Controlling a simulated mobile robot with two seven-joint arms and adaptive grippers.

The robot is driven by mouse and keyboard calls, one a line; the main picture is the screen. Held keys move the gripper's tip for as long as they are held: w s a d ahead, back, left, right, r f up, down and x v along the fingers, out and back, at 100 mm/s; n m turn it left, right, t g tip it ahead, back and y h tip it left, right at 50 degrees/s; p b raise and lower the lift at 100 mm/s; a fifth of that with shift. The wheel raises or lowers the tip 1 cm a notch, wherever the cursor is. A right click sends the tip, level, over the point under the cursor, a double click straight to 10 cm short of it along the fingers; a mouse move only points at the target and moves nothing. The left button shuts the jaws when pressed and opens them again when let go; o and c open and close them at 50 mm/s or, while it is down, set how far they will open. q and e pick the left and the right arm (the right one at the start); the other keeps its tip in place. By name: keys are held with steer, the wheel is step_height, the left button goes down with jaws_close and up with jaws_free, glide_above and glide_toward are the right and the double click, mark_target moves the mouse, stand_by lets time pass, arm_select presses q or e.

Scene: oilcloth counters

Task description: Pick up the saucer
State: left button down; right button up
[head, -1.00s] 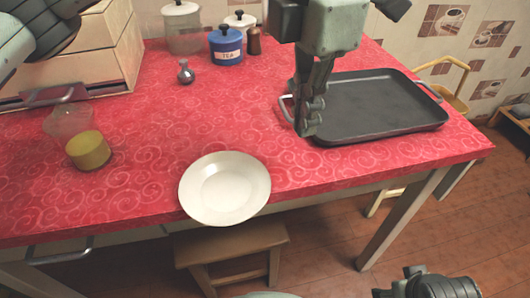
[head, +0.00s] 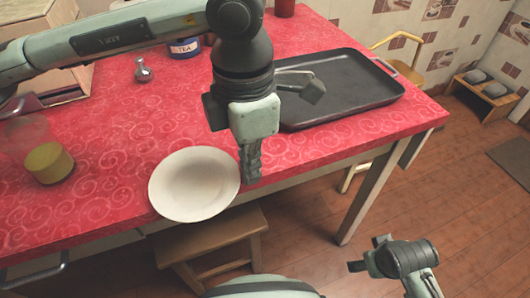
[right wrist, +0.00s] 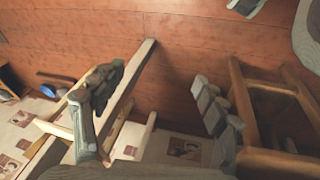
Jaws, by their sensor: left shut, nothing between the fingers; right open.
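The saucer (head: 190,188) is a round white dish lying upright at the front edge of the red counter, its near rim reaching over the edge. My left gripper (head: 252,178) points down, shut and empty, just right of the saucer's right rim. Whether it touches the rim or sits above it, I cannot tell. My right gripper (right wrist: 155,100) is open and empty, its fingers spread apart over the floor in the right wrist view. In the head view it is low at the right, away from the counter.
A black tray (head: 340,90) lies to the right on the counter. A yellow-lidded glass jar (head: 50,163) stands at the left, a small silver shaker (head: 143,70) and a blue TEA canister (head: 184,49) further back. A wooden stool (head: 208,236) stands below the front edge.

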arm_select(q)
steer(key=shift+a, duration=0.15)
arm_select(e)
steer(key=shift+f, duration=0.15)
arm_select(q)
steer(key=shift+s+a+f+b, duration=0.1)
steer(key=shift+s+a+b, duration=0.25)
steer(key=shift+a+b, duration=0.6)
steer(key=shift+d, duration=0.15)
arm_select(e)
steer(key=v, duration=0.3)
steer(key=d+v, duration=0.1)
steer(key=v, duration=0.1)
arm_select(q)
steer(key=shift+r, duration=0.2)
